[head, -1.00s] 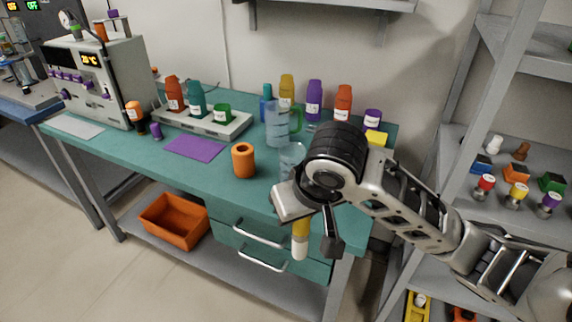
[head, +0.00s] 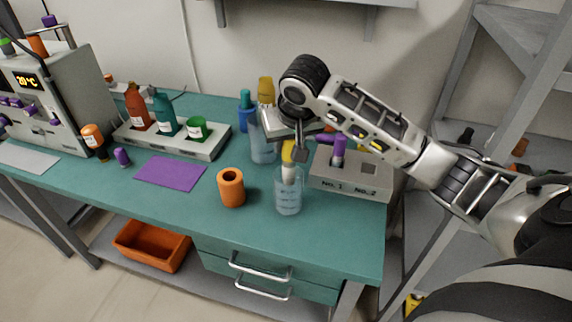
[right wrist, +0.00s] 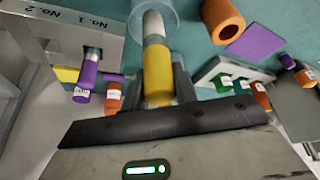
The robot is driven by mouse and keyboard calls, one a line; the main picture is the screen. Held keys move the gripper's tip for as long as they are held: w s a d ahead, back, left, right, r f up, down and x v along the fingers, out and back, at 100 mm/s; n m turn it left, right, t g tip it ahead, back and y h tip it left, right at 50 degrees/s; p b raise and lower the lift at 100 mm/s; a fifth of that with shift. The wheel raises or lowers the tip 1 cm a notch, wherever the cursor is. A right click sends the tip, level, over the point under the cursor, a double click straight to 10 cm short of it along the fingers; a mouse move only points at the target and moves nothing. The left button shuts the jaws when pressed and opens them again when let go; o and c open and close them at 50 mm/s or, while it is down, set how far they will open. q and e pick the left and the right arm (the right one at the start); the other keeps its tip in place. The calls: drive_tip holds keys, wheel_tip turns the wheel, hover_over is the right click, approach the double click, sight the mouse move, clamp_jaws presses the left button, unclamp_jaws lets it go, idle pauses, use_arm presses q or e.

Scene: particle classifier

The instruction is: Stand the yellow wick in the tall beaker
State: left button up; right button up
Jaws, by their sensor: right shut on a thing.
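My right gripper (head: 291,146) is shut on the yellow wick (head: 288,154), a yellow rod with a white lower end, held upright. The wick also shows in the right wrist view (right wrist: 158,86), between the fingers. A clear beaker (head: 288,198) stands on the bench directly below. The wick's white end is at the beaker's mouth and appears to reach just inside the rim; the exact depth is hard to tell. In the right wrist view the beaker (right wrist: 170,14) is at the top, cut by the frame edge. My left gripper is not in view.
An orange cylinder (head: 231,188) stands left of the beaker. A larger clear vessel (head: 262,146) stands behind. A grey block (head: 348,185) marked No. 1 and No. 2, holding a purple item, is close right. A purple mat (head: 171,173) lies left.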

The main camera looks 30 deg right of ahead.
sight(288, 162)
drive_tip(key=shift+f, duration=2.4)
drive_tip(key=shift+f, duration=0.35)
drive_tip(key=shift+f, duration=0.25)
drive_tip(key=o, duration=1)
drive_tip(key=shift+o, duration=0.2)
drive_tip(key=shift+r, duration=0.2)
drive_tip(key=v, duration=1.2)
drive_tip(key=shift+r, duration=0.4)
